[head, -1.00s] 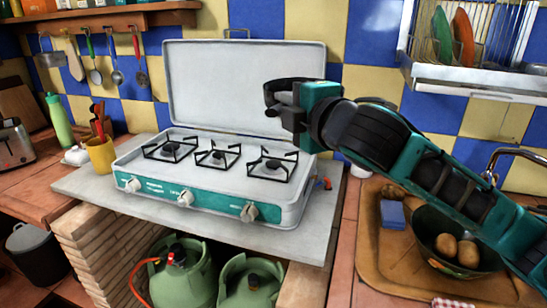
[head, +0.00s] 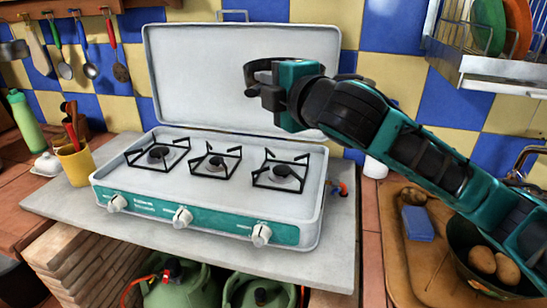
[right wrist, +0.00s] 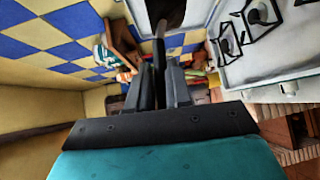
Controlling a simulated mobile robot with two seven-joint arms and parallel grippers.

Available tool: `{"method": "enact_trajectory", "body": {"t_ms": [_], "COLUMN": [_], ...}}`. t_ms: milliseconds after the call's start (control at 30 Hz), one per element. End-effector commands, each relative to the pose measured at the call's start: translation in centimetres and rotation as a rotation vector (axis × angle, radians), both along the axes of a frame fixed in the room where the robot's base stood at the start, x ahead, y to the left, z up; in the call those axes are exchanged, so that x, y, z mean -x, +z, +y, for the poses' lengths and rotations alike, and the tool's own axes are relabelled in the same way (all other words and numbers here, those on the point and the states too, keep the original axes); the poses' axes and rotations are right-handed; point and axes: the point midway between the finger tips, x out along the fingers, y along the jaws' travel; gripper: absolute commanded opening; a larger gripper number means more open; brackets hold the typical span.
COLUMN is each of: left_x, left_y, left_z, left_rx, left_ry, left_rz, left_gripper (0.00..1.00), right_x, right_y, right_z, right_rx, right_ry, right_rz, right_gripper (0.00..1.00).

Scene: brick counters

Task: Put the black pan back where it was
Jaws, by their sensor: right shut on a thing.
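My right gripper (head: 258,90) is up in front of the raised lid of the stove, above the burners. It is shut on the handle of the black pan (right wrist: 168,13). In the right wrist view the dark handle comes up from between the fingers (right wrist: 160,88), and the pan's body is cut off by the top edge. In the head view only a thin dark curved edge shows by the gripper; the rest of the pan is hidden or hard to make out. My left gripper is not in view.
The white and teal stove (head: 205,222) has three bare burner grates and an upright lid (head: 195,75). A yellow cup (head: 75,166) stands left of it. Utensils hang on the left wall. A dish rack (head: 490,75) is at upper right, above a bowl of potatoes (head: 468,240).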

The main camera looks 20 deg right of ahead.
Motion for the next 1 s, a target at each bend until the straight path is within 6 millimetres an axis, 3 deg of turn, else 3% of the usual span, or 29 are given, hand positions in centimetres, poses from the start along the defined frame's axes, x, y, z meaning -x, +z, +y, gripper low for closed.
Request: {"method": "enact_trajectory", "body": {"t_ms": [167, 633, 1000], "left_x": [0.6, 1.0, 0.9], "left_y": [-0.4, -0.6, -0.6], "left_z": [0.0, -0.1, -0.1], "left_rx": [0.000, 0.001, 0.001], "left_ry": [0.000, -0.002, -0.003], "left_rz": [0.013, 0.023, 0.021], "left_gripper": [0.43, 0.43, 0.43], "right_x": [0.0, 0.0, 0.0], "right_y": [-2.1, -13.1, -16.8], "right_z": [0.0, 0.0, 0.0], "right_rx": [0.003, 0.003, 0.003], "right_ry": [0.000, 0.000, 0.000], "right_rz": [-0.003, -0.005, -0.006], "right_gripper": [0.00, 0.00, 0.00]}}
